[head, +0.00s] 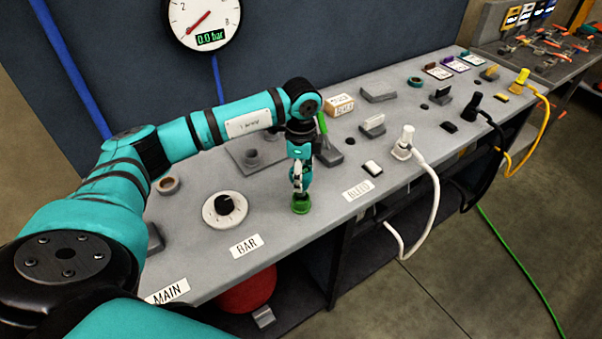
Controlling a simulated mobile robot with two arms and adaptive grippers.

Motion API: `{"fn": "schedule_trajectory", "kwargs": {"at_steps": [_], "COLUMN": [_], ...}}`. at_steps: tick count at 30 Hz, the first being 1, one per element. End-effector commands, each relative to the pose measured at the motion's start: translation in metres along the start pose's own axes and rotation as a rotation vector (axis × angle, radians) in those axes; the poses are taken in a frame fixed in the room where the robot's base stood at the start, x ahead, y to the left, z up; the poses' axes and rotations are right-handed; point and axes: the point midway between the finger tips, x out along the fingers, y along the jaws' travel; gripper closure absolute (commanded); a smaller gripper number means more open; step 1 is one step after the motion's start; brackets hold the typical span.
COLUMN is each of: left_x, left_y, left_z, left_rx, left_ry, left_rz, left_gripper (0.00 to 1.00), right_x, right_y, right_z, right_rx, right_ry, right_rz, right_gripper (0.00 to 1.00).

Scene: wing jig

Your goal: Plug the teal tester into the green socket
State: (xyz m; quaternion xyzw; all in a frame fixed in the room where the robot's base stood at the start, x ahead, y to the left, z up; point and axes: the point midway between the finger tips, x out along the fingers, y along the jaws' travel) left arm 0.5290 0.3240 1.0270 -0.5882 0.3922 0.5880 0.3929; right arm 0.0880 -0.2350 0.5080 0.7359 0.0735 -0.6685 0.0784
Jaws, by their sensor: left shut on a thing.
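My left gripper (299,183) points straight down over the front part of the grey console, close above the green socket (300,208). It is shut on a small teal thing, which looks like the teal tester (307,179), mostly hidden by the fingers. The green socket is a short round piece on the console top, right below the gripper. I cannot tell whether the tester's lower end is inside the socket or just above it. My right gripper is not in view.
On the console (290,235), a round knob (225,206) stands left of the socket. A lever with a green handle (322,125) stands behind the gripper. White (406,138), black (473,103) and yellow (522,77) plugs with cables are to the right. A gauge (203,18) reads 0.0 bar.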

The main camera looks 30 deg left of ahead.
Motion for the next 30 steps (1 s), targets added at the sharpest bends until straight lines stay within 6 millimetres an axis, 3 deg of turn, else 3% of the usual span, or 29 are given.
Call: {"fn": "schedule_trajectory", "kwargs": {"at_steps": [30], "left_x": [0.014], "left_y": [0.000], "left_z": [0.000], "left_rx": [0.000], "left_ry": [0.001], "left_rz": [-0.001], "left_gripper": [0.79], "right_x": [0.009], "right_y": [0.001], "right_z": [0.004], "right_rx": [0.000], "right_ry": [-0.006], "right_rz": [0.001], "right_gripper": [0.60]}}
